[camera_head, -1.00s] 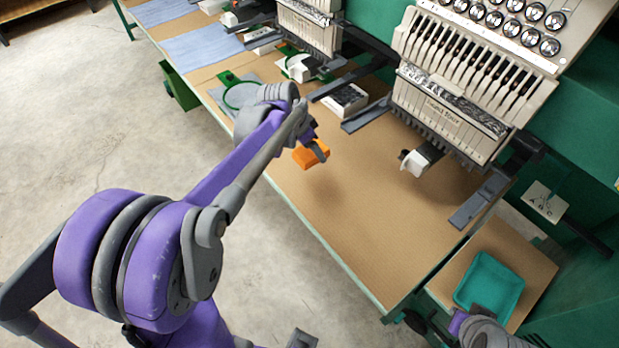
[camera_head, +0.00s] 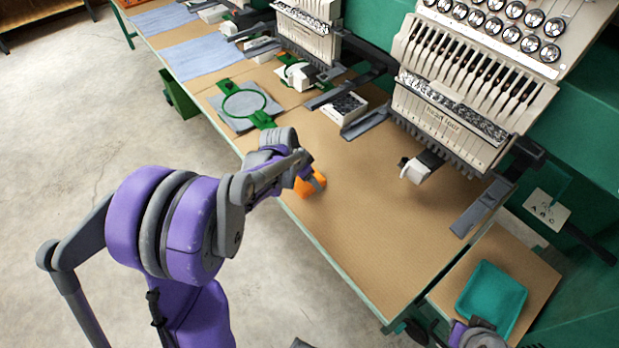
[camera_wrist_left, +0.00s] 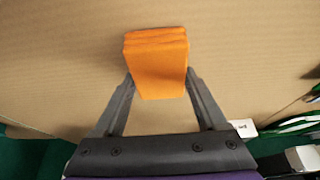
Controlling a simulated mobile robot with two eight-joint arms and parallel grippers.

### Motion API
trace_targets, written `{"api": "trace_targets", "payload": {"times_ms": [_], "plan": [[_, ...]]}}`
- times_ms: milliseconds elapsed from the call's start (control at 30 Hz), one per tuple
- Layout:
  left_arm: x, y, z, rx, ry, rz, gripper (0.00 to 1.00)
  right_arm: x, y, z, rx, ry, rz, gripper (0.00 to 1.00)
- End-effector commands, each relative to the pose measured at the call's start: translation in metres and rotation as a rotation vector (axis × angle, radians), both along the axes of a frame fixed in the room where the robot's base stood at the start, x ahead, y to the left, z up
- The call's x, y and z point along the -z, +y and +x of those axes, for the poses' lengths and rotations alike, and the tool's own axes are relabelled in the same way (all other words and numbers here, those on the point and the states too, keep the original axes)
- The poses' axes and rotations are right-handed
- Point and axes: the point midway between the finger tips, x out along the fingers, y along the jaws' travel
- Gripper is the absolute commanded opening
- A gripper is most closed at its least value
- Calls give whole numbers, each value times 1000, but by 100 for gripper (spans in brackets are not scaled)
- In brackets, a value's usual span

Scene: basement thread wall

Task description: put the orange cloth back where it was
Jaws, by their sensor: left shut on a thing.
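The orange cloth (camera_head: 309,185) is a small folded block between the fingers of my left gripper (camera_head: 314,182), near the table's front edge. In the left wrist view the cloth (camera_wrist_left: 156,62) sits between both fingertips of the left gripper (camera_wrist_left: 158,85), with the brown table surface behind it. The left gripper is shut on it. I cannot tell for sure whether the cloth touches the table. My right arm shows only in part at the bottom right (camera_head: 478,335); its fingers cannot be made out.
The brown table (camera_head: 370,230) is bare to the right of the cloth. A green hoop on grey fabric (camera_head: 243,103) lies to the left. Embroidery machine heads (camera_head: 450,95) overhang the back. A teal tray (camera_head: 492,297) stands on a side table at the lower right.

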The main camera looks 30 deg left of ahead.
Motion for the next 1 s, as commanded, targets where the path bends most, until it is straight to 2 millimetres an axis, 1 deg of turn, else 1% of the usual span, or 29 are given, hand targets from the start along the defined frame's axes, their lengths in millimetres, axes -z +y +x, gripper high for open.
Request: {"api": "trace_targets", "payload": {"times_ms": [167,200,267,300,333,533,667,767,1000], "plan": [[4,0,0,0,1,0,22,4,0,-1,0,2,0,0],[4,0,0,0,0,0,79,4,0,-1,0,2,0,0],[3,0,0,0,0,0,90,3,0,-1,0,2,0,0],[3,0,0,0,0,0,97,3,0,-1,0,2,0,0],[3,0,0,0,0,0,100,3,0,-1,0,2,0,0],[3,0,0,0,0,0,100,3,0,-1,0,1,0,0],[-5,1,-1,0,0,0,100,-2,0,1,0,-1,0,0],[-18,3,-6,-1,0,0,100,-3,0,1,0,-2,0,0],[-67,11,-25,-2,0,0,100,-10,0,3,0,-6,0,0]]}}
